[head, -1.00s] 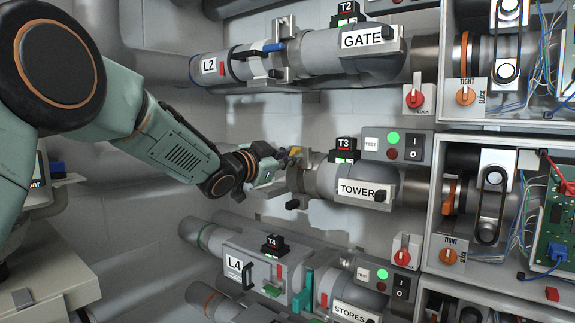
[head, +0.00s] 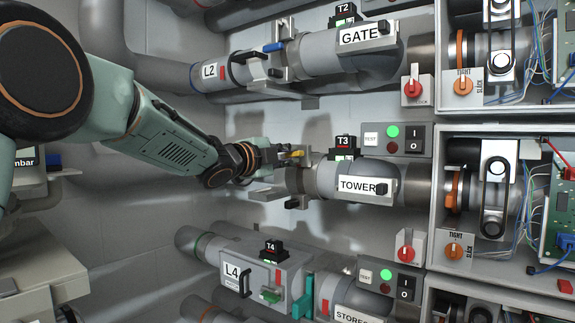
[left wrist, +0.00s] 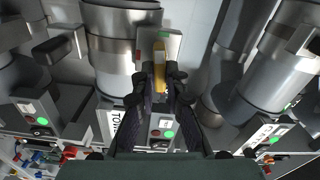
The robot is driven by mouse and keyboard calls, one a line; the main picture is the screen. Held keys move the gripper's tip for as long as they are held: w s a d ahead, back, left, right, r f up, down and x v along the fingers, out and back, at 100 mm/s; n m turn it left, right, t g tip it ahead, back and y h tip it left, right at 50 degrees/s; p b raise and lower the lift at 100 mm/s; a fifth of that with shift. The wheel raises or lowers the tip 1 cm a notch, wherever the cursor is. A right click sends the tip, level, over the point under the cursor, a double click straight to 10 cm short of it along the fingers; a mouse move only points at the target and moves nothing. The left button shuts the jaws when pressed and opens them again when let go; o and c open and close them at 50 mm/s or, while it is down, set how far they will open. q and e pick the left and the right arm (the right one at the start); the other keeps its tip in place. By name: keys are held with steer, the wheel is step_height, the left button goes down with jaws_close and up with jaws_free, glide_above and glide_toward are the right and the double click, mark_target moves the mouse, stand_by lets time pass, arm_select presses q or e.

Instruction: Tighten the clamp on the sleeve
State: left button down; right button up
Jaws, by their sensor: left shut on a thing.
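The clamp (head: 293,181) is a metal bracket around the sleeve at the left end of the grey TOWER pipe, by the T3 marker. Its yellow lever (head: 293,154) points up and out from the bracket. My left gripper (head: 282,160) is shut on this lever. In the left wrist view, the fingers (left wrist: 160,88) close on both sides of the yellow lever (left wrist: 161,64), in front of a grey plate with small red and green marks. The gripper partly hides the clamp in the head view. My right gripper is not in view.
The GATE pipe (head: 330,55) runs above, with a blue-levered clamp (head: 273,47). The L4 housing (head: 262,275) lies below, with a teal clamp lever (head: 303,295). Open cabinets with belts and wiring (head: 500,190) stand at the right. Bare wall shows between the pipes.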

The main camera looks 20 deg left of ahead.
arm_select(q)
steer(key=shift+f+m+b, duration=0.3)
steer(key=shift+m+b, duration=0.2)
steer(key=shift+m, duration=0.3)
steer(key=shift+d+f, duration=0.1)
steer(key=c, duration=1.7)
jaws_free()
steer(key=shift+c, duration=0.2)
steer(key=o, duration=0.4)
steer(key=shift+s+r, duration=0.25)
steer(key=shift+r, duration=0.05)
steer(key=shift+c, duration=0.2)
steer(key=shift+w, duration=0.2)
steer(key=v, duration=1.2)
